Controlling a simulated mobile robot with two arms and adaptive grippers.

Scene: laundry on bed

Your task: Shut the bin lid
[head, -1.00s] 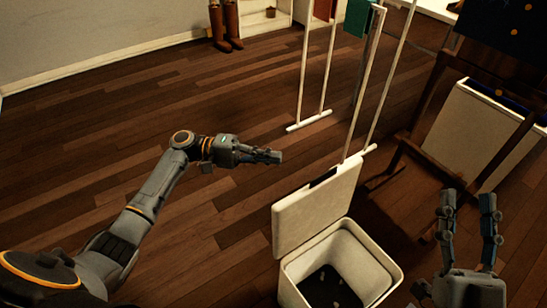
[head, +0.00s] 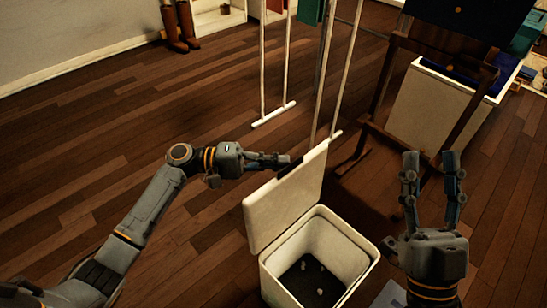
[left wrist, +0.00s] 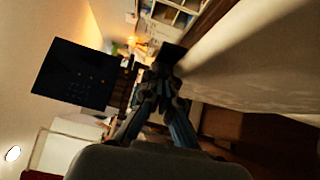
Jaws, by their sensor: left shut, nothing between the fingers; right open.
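The white bin (head: 366,262) stands on the floor at the lower middle of the head view. Its lid (head: 285,200) is raised, standing up at the bin's back left side. Several small pale bits lie on the bin's dark bottom. My left gripper (head: 286,161) is shut and empty, beside the lid's upper left edge; whether it touches the lid I cannot tell. In the left wrist view its closed fingers (left wrist: 162,80) point along a large pale surface at the right, perhaps the lid. My right gripper (head: 433,165) is open and empty, to the right of the bin.
A white drying rack (head: 273,115) stands behind the bin. A dark wooden chair or stand (head: 383,90) and a white container (head: 425,115) with dark blue contents are at the back right. The wooden floor (head: 90,150) at the left is clear.

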